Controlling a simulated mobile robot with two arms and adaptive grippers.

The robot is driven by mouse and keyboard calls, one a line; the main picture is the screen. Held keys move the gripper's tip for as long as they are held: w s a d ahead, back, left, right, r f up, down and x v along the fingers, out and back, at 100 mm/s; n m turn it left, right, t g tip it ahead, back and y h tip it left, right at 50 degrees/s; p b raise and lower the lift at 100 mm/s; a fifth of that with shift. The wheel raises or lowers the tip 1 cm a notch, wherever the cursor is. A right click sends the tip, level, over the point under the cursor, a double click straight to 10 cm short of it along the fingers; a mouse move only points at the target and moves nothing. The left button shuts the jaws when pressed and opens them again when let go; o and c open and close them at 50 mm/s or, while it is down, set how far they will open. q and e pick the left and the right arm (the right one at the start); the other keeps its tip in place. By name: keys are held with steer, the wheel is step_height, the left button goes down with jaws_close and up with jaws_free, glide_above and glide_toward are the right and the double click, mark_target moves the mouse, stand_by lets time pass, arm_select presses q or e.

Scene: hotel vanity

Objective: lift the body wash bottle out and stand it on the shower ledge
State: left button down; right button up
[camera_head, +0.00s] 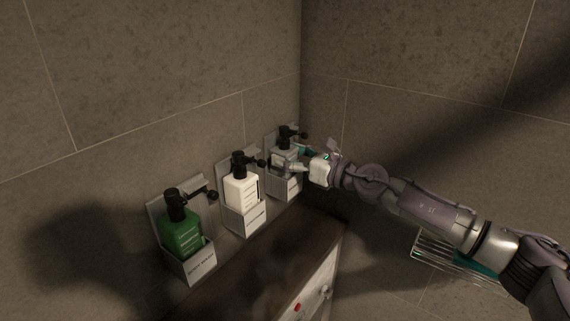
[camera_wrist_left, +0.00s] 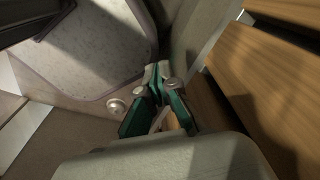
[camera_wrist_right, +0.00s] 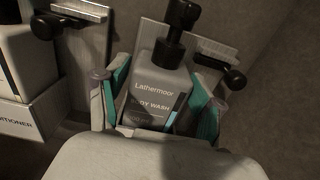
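The body wash bottle, a grey pump bottle with a black pump (camera_head: 287,148), sits in the farthest wall holder (camera_head: 290,187). Its label reads "BODY WASH" in the right wrist view (camera_wrist_right: 152,85). My right gripper (camera_head: 293,160) is at this bottle, its fingers on either side of it (camera_wrist_right: 160,105). They look open, with small gaps beside the bottle; its lower part is hidden by the holder and my gripper. My left gripper (camera_wrist_left: 158,85) is outside the head view; its fingertips look together and empty. A dark-topped ledge (camera_head: 262,262) runs below the holders.
A white bottle (camera_head: 240,190) and a green bottle (camera_head: 181,236) stand in neighbouring holders to the left. A wire rack (camera_head: 437,252) is on the right wall, below my right arm. The visible ledge top looks clear. Wooden slats (camera_wrist_left: 265,85) are near my left gripper.

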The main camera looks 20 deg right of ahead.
steer(key=c, duration=1)
steer(key=shift+o, duration=0.2)
steer(key=shift+r, duration=0.15)
steer(key=shift+w+r, duration=0.1)
steer(key=shift+r, duration=0.45)
step_height(320, 180, up, 7)
steer(key=shift+f+p, duration=0.2)
steer(key=shift+p, duration=0.9)
steer(key=b+v, duration=1)
steer(key=v, duration=0.8)
steer(key=shift+f, duration=0.5)
steer(key=shift+r, duration=0.25)
